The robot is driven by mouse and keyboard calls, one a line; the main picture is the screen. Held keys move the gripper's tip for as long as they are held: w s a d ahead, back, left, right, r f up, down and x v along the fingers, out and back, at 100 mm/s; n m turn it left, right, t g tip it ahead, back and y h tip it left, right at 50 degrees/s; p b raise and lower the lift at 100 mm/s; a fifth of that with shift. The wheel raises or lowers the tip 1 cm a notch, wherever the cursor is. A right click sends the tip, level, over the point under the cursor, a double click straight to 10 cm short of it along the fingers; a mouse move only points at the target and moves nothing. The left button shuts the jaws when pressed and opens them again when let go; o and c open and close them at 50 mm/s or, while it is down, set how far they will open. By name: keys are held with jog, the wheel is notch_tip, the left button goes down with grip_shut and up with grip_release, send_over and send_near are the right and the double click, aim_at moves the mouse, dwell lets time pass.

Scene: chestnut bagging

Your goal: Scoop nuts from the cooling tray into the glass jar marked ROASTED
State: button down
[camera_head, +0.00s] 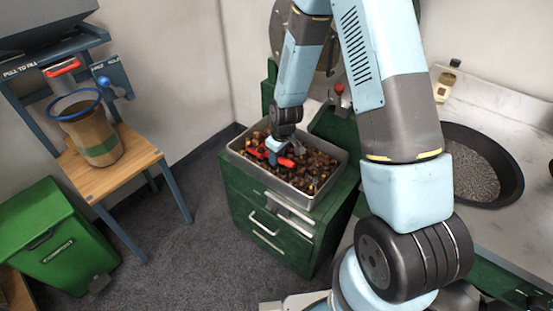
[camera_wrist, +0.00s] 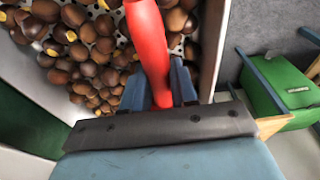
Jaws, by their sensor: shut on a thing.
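The metal cooling tray (camera_head: 316,203) stands on a green cabinet and holds many brown chestnuts, some split to yellow; its pale wall (camera_wrist: 50,85) also shows in the wrist view. My gripper (camera_head: 279,150) is over the tray, low among the nuts. In the wrist view my gripper (camera_wrist: 160,92) is shut on a red handle (camera_wrist: 150,42), which runs out over the nuts. The red handle also shows in the head view (camera_head: 285,162). The far end of the held tool is out of sight or hidden. I can make out no jar marked ROASTED.
A tan container with a blue rim (camera_head: 97,137) stands on a wooden-topped stand (camera_head: 138,150) at left. A green bin (camera_head: 55,240) is below it. A small capped bottle (camera_head: 446,82) and a black pan (camera_head: 510,170) are on the right counter. The middle floor is clear.

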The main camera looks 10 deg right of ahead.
jog(key=shift+s+d+r, duration=0.2)
jog(key=shift+r, duration=0.5)
jog(key=shift+s+d+r, duration=0.25)
jog(key=shift+r, duration=0.45)
jog(key=shift+s+d+r, duration=0.2)
jog(key=shift+r, duration=0.5)
